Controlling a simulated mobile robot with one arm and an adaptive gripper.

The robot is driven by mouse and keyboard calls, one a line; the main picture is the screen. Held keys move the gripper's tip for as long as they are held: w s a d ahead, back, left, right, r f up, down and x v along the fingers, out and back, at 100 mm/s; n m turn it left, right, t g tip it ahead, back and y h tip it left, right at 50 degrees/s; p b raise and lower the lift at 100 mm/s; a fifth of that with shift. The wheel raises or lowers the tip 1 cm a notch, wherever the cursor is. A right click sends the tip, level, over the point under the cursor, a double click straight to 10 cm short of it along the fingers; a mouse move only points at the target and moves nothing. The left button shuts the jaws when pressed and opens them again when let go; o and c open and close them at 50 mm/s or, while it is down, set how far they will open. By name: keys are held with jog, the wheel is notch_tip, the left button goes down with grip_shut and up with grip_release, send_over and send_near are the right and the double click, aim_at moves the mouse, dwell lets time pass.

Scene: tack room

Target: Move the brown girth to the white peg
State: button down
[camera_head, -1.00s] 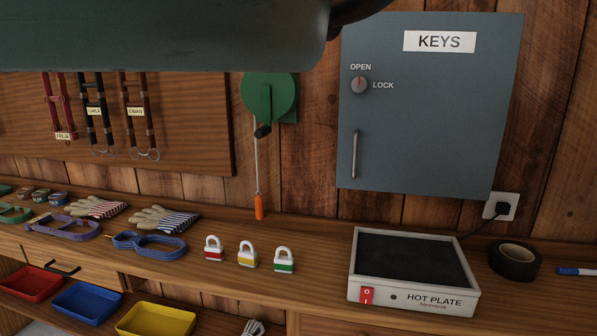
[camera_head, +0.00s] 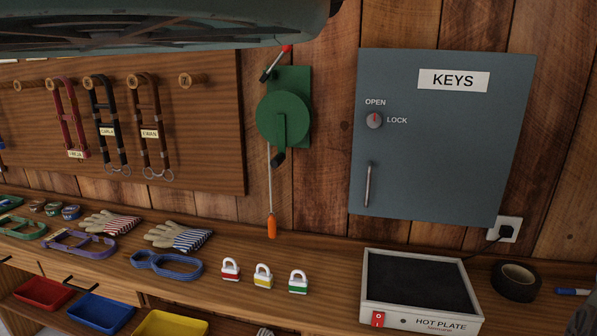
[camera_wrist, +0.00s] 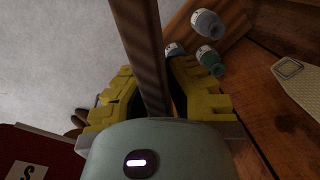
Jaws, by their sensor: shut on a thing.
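In the wrist view my gripper (camera_wrist: 158,76), with yellow padded fingers, is shut on a long brown strap, which looks like the brown girth (camera_wrist: 143,38). The strap runs up between the fingers to the top edge; its ends are out of view. The gripper and held strap do not show in the head view. A dark brown strap (camera_head: 152,125) with a name tag hangs on the wooden peg board (camera_head: 215,140), beside a black one (camera_head: 106,120) and a red one (camera_head: 68,118). An empty wooden peg (camera_head: 190,81) is right of them. I see no white peg.
A blue-grey key cabinet (camera_head: 435,140) and a green winch (camera_head: 284,118) are on the wall. The bench below holds padlocks (camera_head: 263,276), gloves (camera_head: 178,237), a blue loop (camera_head: 167,265) and a hot plate (camera_head: 420,285). Small bottles (camera_wrist: 208,24) show beside the gripper.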

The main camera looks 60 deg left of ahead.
jog(key=w+a+r+n+p, duration=0.3)
jog(key=a+r+n+p, duration=0.35)
jog(key=r, duration=0.75)
jog(key=w+a+r+n+g+y+p, duration=0.1)
jog(key=w+a+r+n+p, duration=0.35)
jog(key=r, duration=0.85)
jog(key=w+a+r+n+p, duration=0.1)
jog(key=a+r+n+p, duration=0.55)
jog(key=a+r, duration=0.55)
notch_tip(320, 180, up, 38)
jog(key=d+p, duration=0.2)
jog(key=p, duration=3.5)
jog(key=shift+s+d+r, duration=0.15)
jog(key=shift+d+r, duration=0.1)
jog(key=shift+d, duration=0.15)
